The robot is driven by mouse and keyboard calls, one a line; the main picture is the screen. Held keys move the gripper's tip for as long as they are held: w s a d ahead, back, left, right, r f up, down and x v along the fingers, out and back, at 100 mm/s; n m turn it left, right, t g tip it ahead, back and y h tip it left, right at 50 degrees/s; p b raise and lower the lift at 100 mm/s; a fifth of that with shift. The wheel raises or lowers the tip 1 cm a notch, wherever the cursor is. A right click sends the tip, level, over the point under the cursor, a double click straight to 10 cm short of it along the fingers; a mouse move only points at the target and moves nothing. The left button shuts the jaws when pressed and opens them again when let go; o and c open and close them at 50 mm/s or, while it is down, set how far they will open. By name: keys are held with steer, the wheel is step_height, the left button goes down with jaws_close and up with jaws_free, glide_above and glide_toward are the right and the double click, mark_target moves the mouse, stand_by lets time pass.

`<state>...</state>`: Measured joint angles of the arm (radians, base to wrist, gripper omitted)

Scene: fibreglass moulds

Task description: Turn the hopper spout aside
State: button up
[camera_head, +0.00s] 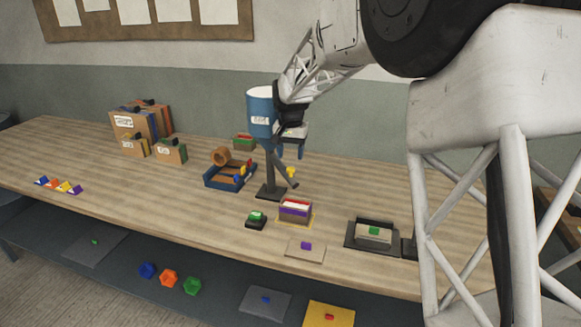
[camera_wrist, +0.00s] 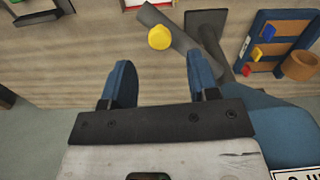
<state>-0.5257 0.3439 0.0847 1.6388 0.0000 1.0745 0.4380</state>
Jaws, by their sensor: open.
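The hopper (camera_head: 261,112) is a blue drum with a white top and a label, on a dark post above the table. Its blue side also shows at lower right in the wrist view (camera_wrist: 285,125). The dark spout (camera_head: 282,170) slants down to the right from the post, with a yellow knob (camera_head: 291,171) near its lower end. In the wrist view the grey spout (camera_wrist: 182,38) and yellow knob (camera_wrist: 160,38) lie beyond the fingertips. My gripper (camera_head: 290,153) is open and empty, right of the hopper and above the knob; its blue fingers (camera_wrist: 160,68) stand apart, touching nothing visible.
A blue tray (camera_head: 229,178) with a brown ring is left of the post. A dark tray (camera_head: 373,234) is at right. The table's left middle is largely clear.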

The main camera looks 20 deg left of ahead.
mark_target(290, 168)
steer(key=shift+f, duration=2.65)
jaws_close()
